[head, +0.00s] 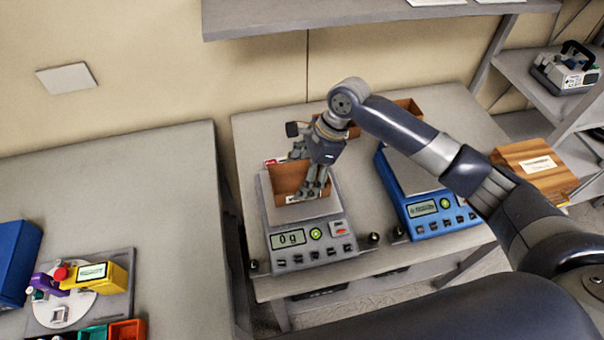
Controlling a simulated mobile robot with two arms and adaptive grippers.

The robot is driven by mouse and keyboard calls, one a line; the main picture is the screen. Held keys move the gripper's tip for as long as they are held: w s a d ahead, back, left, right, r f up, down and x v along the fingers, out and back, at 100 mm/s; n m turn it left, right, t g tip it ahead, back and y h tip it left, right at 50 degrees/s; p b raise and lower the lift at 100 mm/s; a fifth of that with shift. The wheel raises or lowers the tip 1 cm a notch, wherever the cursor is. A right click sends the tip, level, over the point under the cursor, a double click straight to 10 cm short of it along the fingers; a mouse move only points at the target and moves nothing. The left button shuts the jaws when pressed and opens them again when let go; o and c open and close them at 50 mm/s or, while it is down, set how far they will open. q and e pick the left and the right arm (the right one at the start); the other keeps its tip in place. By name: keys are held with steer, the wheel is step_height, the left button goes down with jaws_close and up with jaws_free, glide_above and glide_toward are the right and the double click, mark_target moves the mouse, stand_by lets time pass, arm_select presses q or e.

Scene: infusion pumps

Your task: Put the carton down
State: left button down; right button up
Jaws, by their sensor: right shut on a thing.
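The open brown carton (288,181) is at the grey scale (308,226), over its pan. My right gripper (312,192) is shut on the carton's right side, and its fingers hide part of that wall. The scale's display reads 0 g. I cannot tell whether the carton's bottom touches the pan. My left gripper is not in view.
A blue scale (429,207) stands to the right. Another brown carton (408,107) is behind my right arm. A wooden box (537,170) is farther right. The left table (123,190) has a wide bare area and holds a colourful device (84,280). A shelf (350,14) overhangs the back.

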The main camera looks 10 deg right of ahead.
steer(key=shift+f, duration=0.4)
steer(key=o, duration=1.1)
steer(key=shift+f, duration=0.1)
steer(key=b+v, duration=0.1)
steer(key=v, duration=1.1)
steer(key=shift+b, duration=0.35)
